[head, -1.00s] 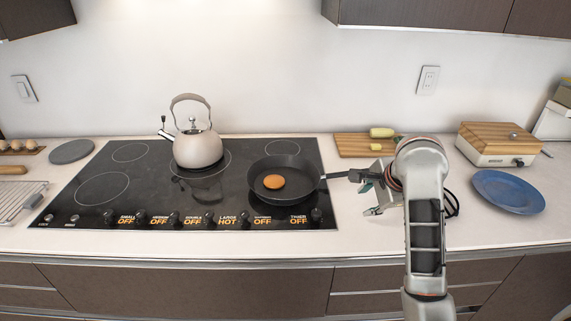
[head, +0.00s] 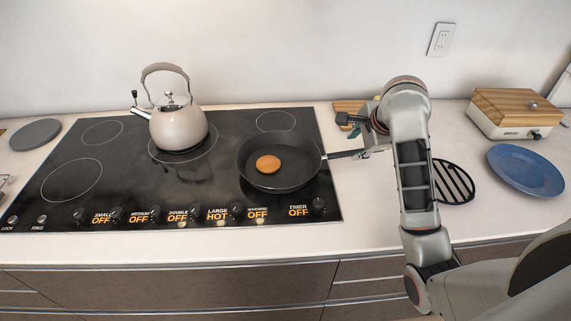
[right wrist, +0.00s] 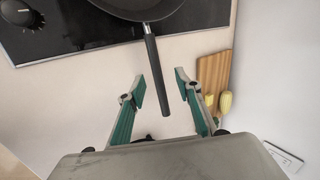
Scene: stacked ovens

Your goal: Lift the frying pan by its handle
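The black frying pan (head: 284,178) sits on the right part of the stovetop with a round brown patty (head: 268,164) in it. Its handle (head: 343,155) points right, past the cooktop edge. In the right wrist view the handle (right wrist: 156,75) reaches down between the two fingertips of my right gripper (right wrist: 159,88). The fingers are spread, with a gap on each side of the handle. In the head view my right gripper (head: 366,148) is at the handle's end, partly hidden by its own wrist. My left gripper is not in view.
A kettle (head: 178,127) stands at the back of the cooktop (head: 125,185). A black round trivet (head: 452,182), a blue plate (head: 526,170) and a wood-topped toaster (head: 518,112) are to the right. A cutting board (right wrist: 213,78) with yellow items lies behind the gripper.

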